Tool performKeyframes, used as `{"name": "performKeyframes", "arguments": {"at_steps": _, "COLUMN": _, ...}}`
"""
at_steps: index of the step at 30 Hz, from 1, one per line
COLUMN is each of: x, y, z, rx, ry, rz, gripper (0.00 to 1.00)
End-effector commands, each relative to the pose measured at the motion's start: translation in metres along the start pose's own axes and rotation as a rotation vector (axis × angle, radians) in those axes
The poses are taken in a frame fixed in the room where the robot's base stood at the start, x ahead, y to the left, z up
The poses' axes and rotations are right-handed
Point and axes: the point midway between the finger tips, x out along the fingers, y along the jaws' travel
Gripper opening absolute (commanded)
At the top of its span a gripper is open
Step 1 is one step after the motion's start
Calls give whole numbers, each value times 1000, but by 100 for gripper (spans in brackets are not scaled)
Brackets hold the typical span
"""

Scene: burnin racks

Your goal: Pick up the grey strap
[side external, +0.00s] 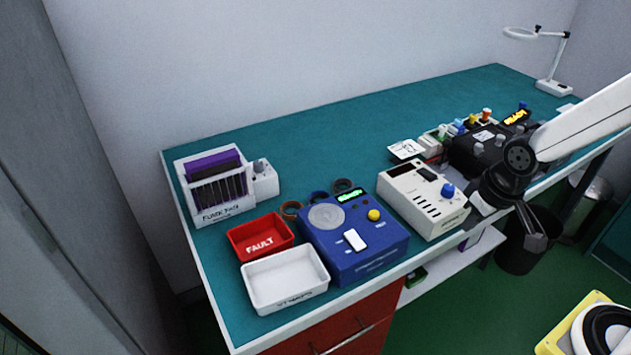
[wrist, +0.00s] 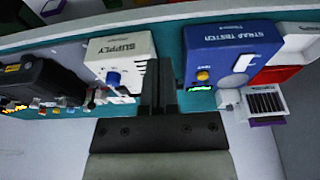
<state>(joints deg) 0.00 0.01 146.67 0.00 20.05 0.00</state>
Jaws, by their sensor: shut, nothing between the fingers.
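Three small ring-shaped straps lie behind the blue strap tester (side external: 352,250) in the side view. One is brown (side external: 291,208), one is blue (side external: 319,197), and a dark one that looks grey (side external: 342,185) is the farthest right. My gripper (side external: 537,243) is far to their right, at the front edge of the bench beyond the supply box, pointing down. In the wrist view my gripper (wrist: 158,75) shows its two dark fingers close together, with nothing seen between them. I cannot make out the straps in the wrist view.
The white supply box (side external: 424,198) stands between my gripper and the tester. A red FAULT tray (side external: 262,252), a white tray (side external: 252,295) and a white rack (side external: 230,208) are at left. Dark equipment (side external: 480,150) stands behind my gripper. The back middle of the bench is clear.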

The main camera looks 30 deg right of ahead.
Motion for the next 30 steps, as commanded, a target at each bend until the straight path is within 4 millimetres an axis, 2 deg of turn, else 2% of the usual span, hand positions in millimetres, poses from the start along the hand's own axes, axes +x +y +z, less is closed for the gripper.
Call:
{"name": "performKeyframes", "arguments": {"at_steps": 9, "x": 0, "y": 0, "z": 0, "rx": 0, "ry": 0, "rz": 0, "gripper": 0}}
{"name": "performKeyframes", "arguments": {"at_steps": 11, "x": 0, "y": 0, "z": 0, "rx": 0, "ry": 0, "rz": 0, "gripper": 16}}
{"name": "performKeyframes", "arguments": {"at_steps": 18, "x": 0, "y": 0, "z": 0, "rx": 0, "ry": 0, "rz": 0, "gripper": 92}}
{"name": "performKeyframes", "arguments": {"at_steps": 19, "x": 0, "y": 0, "z": 0, "rx": 0, "ry": 0, "rz": 0, "gripper": 100}}
{"name": "performKeyframes", "arguments": {"at_steps": 30, "x": 1, "y": 0, "z": -7, "rx": -5, "ry": 3, "rz": -2, "gripper": 100}}
